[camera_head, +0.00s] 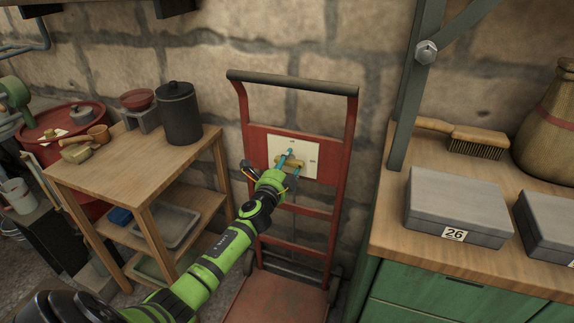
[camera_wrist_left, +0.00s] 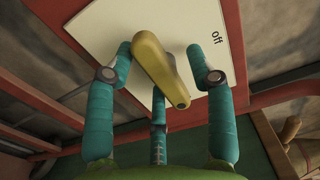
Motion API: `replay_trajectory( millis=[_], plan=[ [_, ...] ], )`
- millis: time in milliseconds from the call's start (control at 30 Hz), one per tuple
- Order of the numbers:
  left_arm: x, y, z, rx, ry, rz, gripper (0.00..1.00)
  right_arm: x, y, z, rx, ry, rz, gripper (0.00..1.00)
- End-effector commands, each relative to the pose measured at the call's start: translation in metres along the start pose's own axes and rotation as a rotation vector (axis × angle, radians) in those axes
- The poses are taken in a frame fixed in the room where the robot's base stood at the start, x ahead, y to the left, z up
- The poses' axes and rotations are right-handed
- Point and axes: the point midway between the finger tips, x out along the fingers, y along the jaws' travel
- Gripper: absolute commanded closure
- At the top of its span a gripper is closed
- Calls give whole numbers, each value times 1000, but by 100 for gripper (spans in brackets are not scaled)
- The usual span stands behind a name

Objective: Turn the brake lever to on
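The brake lever (camera_head: 291,162) is a yellow, brass-like handle on a white plate (camera_head: 308,152) fixed to a red hand truck. In the left wrist view the lever (camera_wrist_left: 160,68) slants across the plate (camera_wrist_left: 215,15), its lower end pointing down and right. The word "Off" shows on the plate to the right of the lever. My left gripper (camera_head: 284,166) reaches the plate with teal fingers. In the wrist view its fingers (camera_wrist_left: 160,50) stand apart around the lever. The left fingertip is close to the lever; contact is unclear. A gap shows on the right. My right gripper is out of view.
The hand truck's red frame (camera_head: 352,130) surrounds the plate. A wooden shelf table (camera_head: 130,165) with a dark canister (camera_head: 179,115) stands at left. A green workbench with a wooden top (camera_head: 400,235) and a grey box (camera_head: 458,205) stands at right. A stone wall is behind.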

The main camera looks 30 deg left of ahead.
Motion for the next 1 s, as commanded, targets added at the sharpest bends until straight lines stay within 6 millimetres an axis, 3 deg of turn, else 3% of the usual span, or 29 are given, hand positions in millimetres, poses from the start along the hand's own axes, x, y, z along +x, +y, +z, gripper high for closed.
replay_trajectory(
  millis=[167, 333, 733, 1000],
  plan=[
    [-1, 1, 0, -2, -1, 2, 46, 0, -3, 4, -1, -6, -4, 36],
    [-15, 2, 1, -1, -1, 3, 46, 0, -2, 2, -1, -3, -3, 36],
    [-90, 2, 0, -1, 1, 3, 46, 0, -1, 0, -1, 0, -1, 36],
    [-118, 1, 0, -1, 0, 2, 46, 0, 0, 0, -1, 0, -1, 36]
  ],
)
